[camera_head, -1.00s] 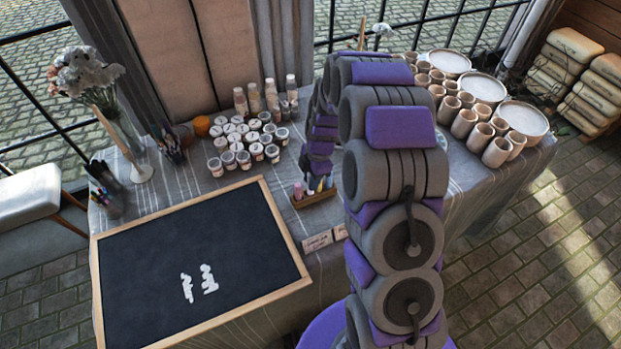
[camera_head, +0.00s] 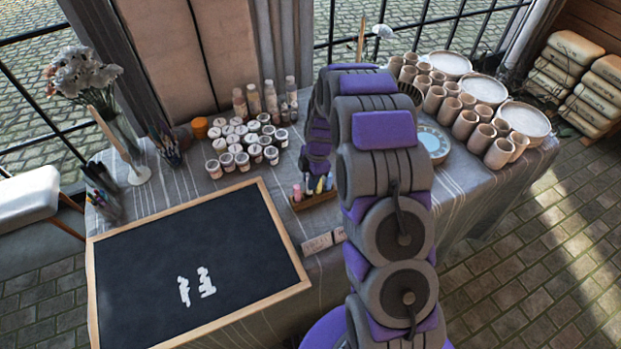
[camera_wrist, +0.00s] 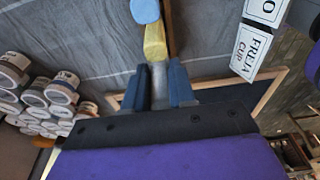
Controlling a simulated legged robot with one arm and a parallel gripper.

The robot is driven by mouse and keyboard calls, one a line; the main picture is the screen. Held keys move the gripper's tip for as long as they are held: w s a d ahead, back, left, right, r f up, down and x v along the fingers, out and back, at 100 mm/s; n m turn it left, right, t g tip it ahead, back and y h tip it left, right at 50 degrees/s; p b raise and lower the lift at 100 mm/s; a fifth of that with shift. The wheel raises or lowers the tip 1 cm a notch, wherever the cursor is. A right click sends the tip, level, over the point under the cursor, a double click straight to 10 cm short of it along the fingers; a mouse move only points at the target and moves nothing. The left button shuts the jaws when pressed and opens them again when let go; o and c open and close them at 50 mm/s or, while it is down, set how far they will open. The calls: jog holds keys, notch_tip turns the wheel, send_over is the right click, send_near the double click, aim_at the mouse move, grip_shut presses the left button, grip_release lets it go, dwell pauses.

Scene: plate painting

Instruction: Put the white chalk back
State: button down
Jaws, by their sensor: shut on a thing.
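My gripper (camera_wrist: 158,72) is shut on a pale grey-white piece, apparently the white chalk (camera_wrist: 158,90), which shows between its two blue-grey fingers in the wrist view. Just beyond the fingertips are a yellow chalk (camera_wrist: 154,42) and a light blue chalk (camera_wrist: 146,10) in a row, beside the wooden edge of the chalk holder (camera_wrist: 171,28). In the head view the small wooden chalk holder (camera_head: 314,200) stands right of the blackboard, with pink, yellow and blue chalks upright in it. My gripper is above the holder there. Whether the white chalk touches the holder cannot be told.
The framed blackboard (camera_head: 190,270) with white marks lies at the front left. Paint jars (camera_head: 242,145) and bottles stand behind the holder. Small cards (camera_head: 318,243) sit at the table's front edge. Cups (camera_head: 466,125) and plates (camera_head: 520,118) are at the right.

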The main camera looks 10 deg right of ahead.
jog(key=shift+f, duration=0.4)
jog(key=c, duration=0.9)
grip_release()
jog(key=shift+c, duration=0.2)
notch_tip(320, 180, up, 13)
jog(key=d+p, duration=0.2)
jog(key=p, duration=0.1)
jog(key=s+a+r+m, duration=0.2)
jog(key=s+r+m, duration=0.2)
jog(key=s+r, duration=0.3)
jog(key=s+a+r+m, duration=0.2)
jog(key=s+r+m, duration=0.35)
jog(key=s, duration=0.45)
jog(key=s+d+r+m+g+h, duration=0.1)
jog(key=s+r+m, duration=0.2)
jog(key=s+m, duration=0.7)
jog(key=s, duration=1.2)
jog(key=shift+s+d+m+h, duration=0.15)
jog(key=shift+m+h, duration=0.2)
jog(key=shift+h, duration=0.05)
jog(key=shift+r, duration=0.1)
